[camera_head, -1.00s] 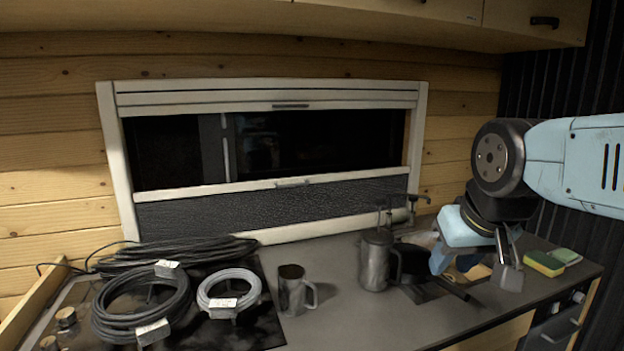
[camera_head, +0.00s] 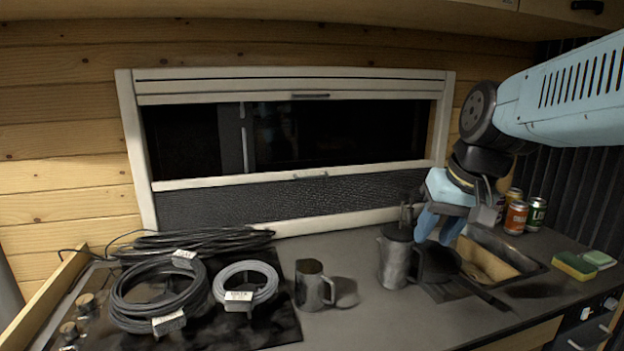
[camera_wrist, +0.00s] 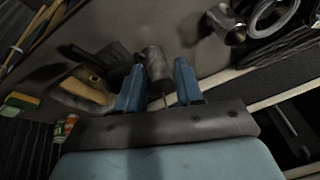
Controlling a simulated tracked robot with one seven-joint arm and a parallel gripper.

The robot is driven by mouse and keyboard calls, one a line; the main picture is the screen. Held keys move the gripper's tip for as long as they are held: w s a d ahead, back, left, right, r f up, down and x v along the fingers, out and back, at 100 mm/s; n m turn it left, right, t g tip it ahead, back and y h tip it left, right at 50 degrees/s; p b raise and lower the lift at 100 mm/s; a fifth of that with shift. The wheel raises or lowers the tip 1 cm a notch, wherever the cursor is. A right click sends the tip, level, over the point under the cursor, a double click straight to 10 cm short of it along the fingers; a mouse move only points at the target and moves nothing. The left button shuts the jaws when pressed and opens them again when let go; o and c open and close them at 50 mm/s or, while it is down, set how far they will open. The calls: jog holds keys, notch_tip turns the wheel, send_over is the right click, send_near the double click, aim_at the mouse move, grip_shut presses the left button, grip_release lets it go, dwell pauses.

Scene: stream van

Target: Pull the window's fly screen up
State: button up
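The window (camera_head: 281,136) is in the wood wall behind the counter, in a pale frame. Its dark textured fly screen (camera_head: 270,202) covers the lower part, topped by a pale bar (camera_head: 230,182) with a small handle (camera_head: 310,175) near its middle. A second bar with a handle (camera_head: 310,96) is at the top of the frame. My gripper (camera_head: 437,228) is right of the screen's handle and lower, above the counter near the metal jug. Its blue fingers are apart with nothing between them in the wrist view (camera_wrist: 158,90).
On the counter (camera_head: 345,325) are coiled cables (camera_head: 160,295), a metal mug (camera_head: 312,285) and a metal jug (camera_head: 394,258). A sink (camera_head: 500,258), cans (camera_head: 516,217) and sponges (camera_head: 574,265) are at right. Cabinets overhang the window. The space before the screen is mostly clear.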

jog(key=w+a+g+y, duration=0.2)
jog(key=w+a+y, duration=0.3)
jog(key=w, duration=0.5)
jog(key=m+y, duration=0.3)
jog(key=y, duration=0.7)
send_near(318, 177)
jog(key=a, duration=0.7)
jog(key=w+a+f, duration=0.1)
jog(key=a, duration=0.3)
jog(key=shift+w+a+f, duration=0.1)
jog(key=shift+a, duration=0.1)
grip_shut()
